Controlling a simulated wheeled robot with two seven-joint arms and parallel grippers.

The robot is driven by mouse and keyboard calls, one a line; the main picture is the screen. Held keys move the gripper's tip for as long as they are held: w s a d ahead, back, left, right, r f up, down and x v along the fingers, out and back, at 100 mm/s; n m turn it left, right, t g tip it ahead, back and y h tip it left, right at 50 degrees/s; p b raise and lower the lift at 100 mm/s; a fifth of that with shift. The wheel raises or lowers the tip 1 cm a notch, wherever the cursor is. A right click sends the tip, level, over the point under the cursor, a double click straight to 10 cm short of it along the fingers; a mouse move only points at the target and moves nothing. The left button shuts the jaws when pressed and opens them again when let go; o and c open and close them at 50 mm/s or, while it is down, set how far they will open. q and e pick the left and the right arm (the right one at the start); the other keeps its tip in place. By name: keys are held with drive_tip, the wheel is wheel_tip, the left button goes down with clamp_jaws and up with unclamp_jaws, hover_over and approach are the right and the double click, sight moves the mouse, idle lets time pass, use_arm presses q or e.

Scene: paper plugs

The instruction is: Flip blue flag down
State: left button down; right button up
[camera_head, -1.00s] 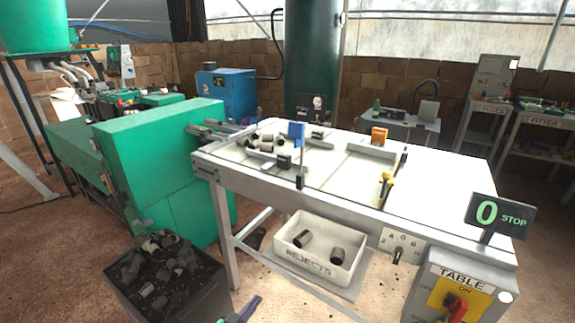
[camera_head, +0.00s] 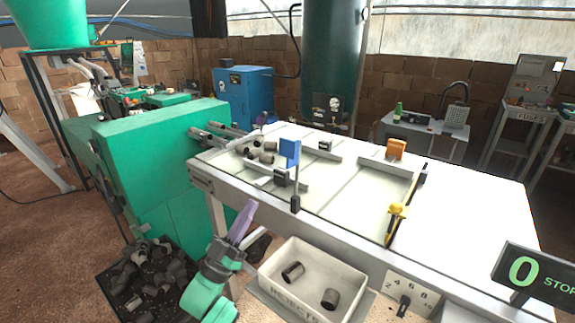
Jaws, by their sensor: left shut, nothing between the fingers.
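The blue flag (camera_head: 290,151) stands raised on a thin upright post at the near edge of the white table (camera_head: 460,205). My left gripper (camera_head: 244,218) is in front of the table, to the left of and below the flag, apart from it. It has teal and grey parts with purple fingers, and it is shut and empty. My right gripper is not in view.
A white rejects bin (camera_head: 345,275) with dark plugs stands below the table edge. A black crate (camera_head: 125,308) of plugs is at lower left. A green machine (camera_head: 165,155) stands at left.

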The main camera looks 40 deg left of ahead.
sight(286, 157)
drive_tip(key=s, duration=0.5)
use_arm(q)
drive_tip(key=p+x, duration=0.1)
drive_tip(key=x, duration=0.3)
drive_tip(key=f+p+x, duration=0.1)
drive_tip(key=p+x, duration=0.1)
drive_tip(key=x, duration=0.2)
drive_tip(key=w+p+x, duration=0.1)
drive_tip(key=p+x, duration=0.1)
drive_tip(key=x, duration=0.2)
drive_tip(key=shift+w+f, duration=0.3)
drive_tip(key=shift+w, duration=0.25)
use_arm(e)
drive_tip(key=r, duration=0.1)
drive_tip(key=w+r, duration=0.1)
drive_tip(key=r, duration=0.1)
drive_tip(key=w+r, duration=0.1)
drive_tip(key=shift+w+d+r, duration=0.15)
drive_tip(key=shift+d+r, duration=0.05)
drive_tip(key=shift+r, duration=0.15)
use_arm(q)
drive_tip(key=shift+s, duration=0.1)
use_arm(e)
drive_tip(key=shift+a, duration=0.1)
